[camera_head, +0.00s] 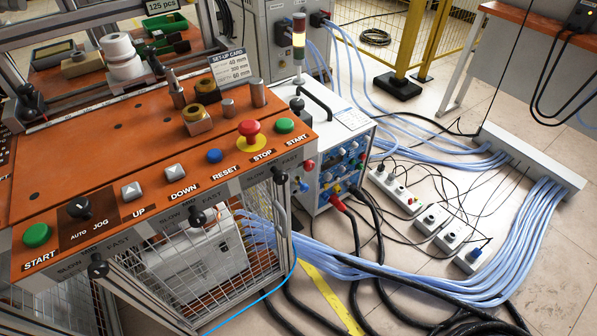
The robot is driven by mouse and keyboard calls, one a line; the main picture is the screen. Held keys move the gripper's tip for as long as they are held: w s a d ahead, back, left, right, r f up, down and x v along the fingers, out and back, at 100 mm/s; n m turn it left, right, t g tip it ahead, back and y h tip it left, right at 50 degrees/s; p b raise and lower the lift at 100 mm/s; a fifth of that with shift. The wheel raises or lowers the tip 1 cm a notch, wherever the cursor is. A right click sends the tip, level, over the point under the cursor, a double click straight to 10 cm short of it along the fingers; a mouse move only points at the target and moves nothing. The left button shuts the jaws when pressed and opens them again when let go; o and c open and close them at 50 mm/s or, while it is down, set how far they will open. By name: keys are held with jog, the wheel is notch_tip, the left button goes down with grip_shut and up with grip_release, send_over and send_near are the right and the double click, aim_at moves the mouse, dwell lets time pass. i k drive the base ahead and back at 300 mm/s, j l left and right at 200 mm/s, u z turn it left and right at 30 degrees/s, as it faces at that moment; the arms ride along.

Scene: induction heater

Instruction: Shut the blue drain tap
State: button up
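A small blue part (303,186) shows at the left front edge of the white power unit (325,125), just below a red knob (308,165). It may be the blue drain tap, but it is too small to tell for certain or to see whether it is open or shut. A thin bright blue hose (290,272) runs on the floor below the cage at the bench's right end. My gripper is not in view.
An orange control bench (95,150) with buttons and black knobs fills the left. Pale blue hoses (400,283), thick black cables (378,240) and socket strips (435,222) cover the floor. Bare floor shows at far right. A yellow fence stands behind.

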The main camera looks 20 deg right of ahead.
aim_at(303, 188)
jog(key=i+l, duration=0.1)
jog(key=l, duration=0.3)
jog(key=i+l, duration=0.1)
jog(key=l, duration=0.3)
jog(key=i+l, duration=0.15)
jog(key=l, duration=0.25)
